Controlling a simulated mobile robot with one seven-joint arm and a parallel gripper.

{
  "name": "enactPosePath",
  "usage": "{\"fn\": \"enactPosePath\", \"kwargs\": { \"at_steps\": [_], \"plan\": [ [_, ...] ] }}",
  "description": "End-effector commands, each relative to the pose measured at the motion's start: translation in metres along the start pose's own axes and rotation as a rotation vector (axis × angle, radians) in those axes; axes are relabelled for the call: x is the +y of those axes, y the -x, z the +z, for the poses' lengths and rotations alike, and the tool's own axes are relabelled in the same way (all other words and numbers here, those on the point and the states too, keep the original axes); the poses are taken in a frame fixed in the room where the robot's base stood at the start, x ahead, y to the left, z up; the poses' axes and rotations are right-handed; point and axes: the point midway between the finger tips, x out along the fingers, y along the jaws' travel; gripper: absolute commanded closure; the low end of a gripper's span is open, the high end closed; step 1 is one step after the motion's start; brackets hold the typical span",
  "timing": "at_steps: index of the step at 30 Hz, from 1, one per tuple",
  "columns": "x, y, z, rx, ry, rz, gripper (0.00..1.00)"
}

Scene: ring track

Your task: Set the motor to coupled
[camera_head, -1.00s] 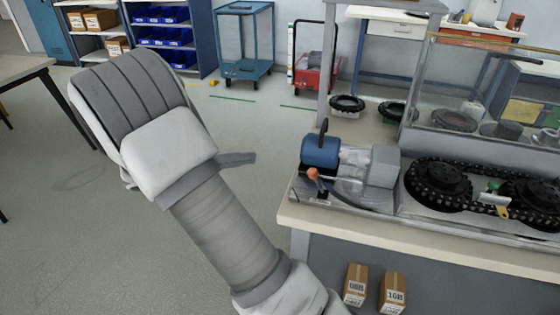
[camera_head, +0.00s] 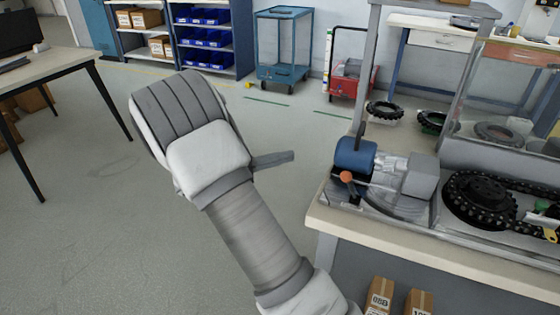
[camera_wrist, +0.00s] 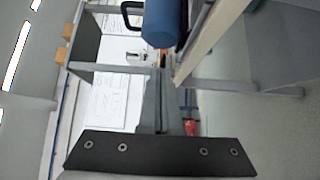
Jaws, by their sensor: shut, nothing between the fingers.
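The motor (camera_head: 356,157) is a blue cylinder joined to a grey housing (camera_head: 408,175) on the bench's left end. A lever with an orange-red knob (camera_head: 347,177) stands at its front. My gripper (camera_head: 290,155) is shut and empty, left of the motor, and apart from it, its narrow grey fingers pointing right. In the wrist view the fingers of my gripper (camera_wrist: 162,75) extend up from a dark bolted plate. The blue motor (camera_wrist: 163,22) shows beyond the tips at the top, with a small orange patch just below it. The lever's exact setting cannot be told.
The bench (camera_head: 335,220) carries a black chain track (camera_head: 482,200) behind clear panels, right of the motor. A post stands behind the motor. Boxes (camera_head: 380,296) sit below the bench. Open floor lies left, up to a table (camera_head: 60,70). A blue cart (camera_head: 282,50) is at the back.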

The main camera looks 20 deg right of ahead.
Motion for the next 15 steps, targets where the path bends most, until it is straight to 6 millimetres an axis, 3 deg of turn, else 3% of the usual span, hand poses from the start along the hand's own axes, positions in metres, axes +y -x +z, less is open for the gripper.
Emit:
{"fn": "enactPosePath", "kwargs": {
  "at_steps": [8,15],
  "plan": [
    [-0.002,-0.062,0.001,-0.004,-0.001,0.0,1.0],
    [-0.001,-0.083,0.022,-0.001,0.0,-0.001,1.0]
  ]
}}
